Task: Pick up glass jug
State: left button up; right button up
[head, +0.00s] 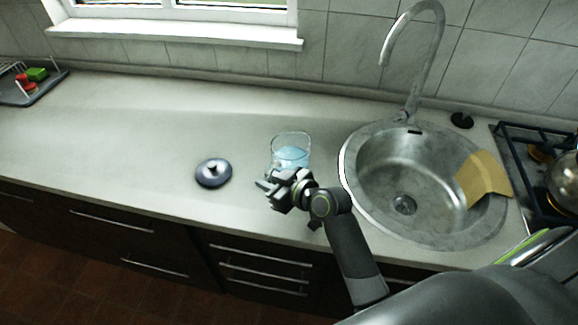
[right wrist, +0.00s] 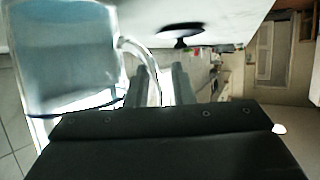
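The glass jug (head: 290,151) stands on the counter left of the sink in the head view, with pale blue contents. In the right wrist view the jug (right wrist: 65,55) fills the upper left, and its clear curved handle reaches toward the fingers. My right gripper (head: 268,184) is at the jug's near side, low over the counter. In the right wrist view its two grey fingers (right wrist: 163,88) are apart, with the handle showing in the gap. Contact with the handle cannot be made out. My left gripper is not in view.
A dark lid with a knob (head: 213,173) lies on the counter left of the jug. The round sink (head: 375,200) with a tap (head: 413,60) and a tan board (head: 482,178) is to the right, then the stove (head: 520,165).

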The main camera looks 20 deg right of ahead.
jog(key=shift+c, duration=0.2)
grip_shut()
jog(key=shift+r, duration=0.2)
